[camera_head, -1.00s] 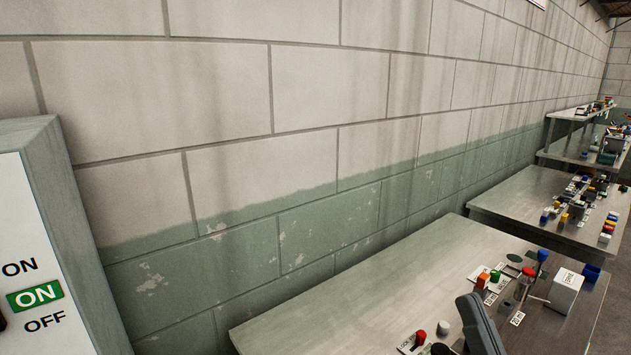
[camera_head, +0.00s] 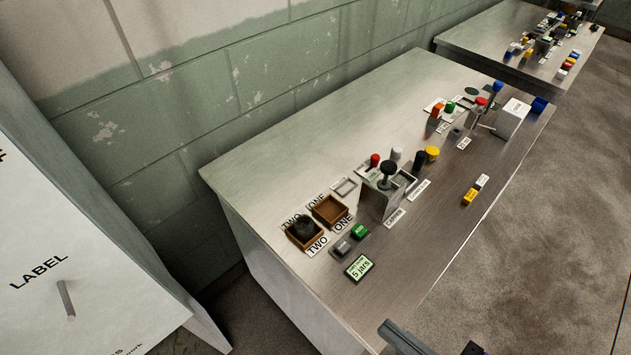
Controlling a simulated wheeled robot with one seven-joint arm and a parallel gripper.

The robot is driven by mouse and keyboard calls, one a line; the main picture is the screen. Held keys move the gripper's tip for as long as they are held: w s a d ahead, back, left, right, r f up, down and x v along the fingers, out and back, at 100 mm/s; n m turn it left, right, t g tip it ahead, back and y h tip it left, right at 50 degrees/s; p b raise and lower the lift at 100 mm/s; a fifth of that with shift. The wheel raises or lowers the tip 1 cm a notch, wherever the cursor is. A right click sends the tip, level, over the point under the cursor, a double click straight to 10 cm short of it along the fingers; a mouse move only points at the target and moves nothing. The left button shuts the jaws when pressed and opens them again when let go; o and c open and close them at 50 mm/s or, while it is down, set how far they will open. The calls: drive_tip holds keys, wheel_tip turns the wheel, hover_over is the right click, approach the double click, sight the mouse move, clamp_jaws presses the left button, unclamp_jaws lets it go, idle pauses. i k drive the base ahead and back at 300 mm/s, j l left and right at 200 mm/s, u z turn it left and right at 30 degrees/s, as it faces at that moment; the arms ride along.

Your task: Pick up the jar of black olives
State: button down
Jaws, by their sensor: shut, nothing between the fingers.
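I cannot surely pick out a jar of black olives. One dark, rounded thing (camera_head: 304,226) sits in the brown open box marked TWO (camera_head: 291,237) on the near metal bench (camera_head: 290,150); it is too small to tell what it is. A small black upright piece (camera_head: 420,161) stands farther along, beside a yellow-topped piece (camera_head: 432,153). My gripper's fingers do not show; only dark parts of what seems to be my arm reach in at the bottom edge.
A brown box marked ONE (camera_head: 329,210) stands beside box TWO. A counter with a black knob (camera_head: 380,200), a green button (camera_head: 359,231) and a "5 jars" display (camera_head: 359,268) are close by. A white panel marked LABEL (camera_head: 70,270) fills the left. The bench's back left is bare.

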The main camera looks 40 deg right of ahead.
sight(304, 226)
drive_tip(key=k+l, duration=0.4)
drive_tip(key=l, duration=0.15)
drive_tip(key=k+l, duration=0.45)
drive_tip(key=l, duration=0.15)
drive_tip(key=u, duration=0.05)
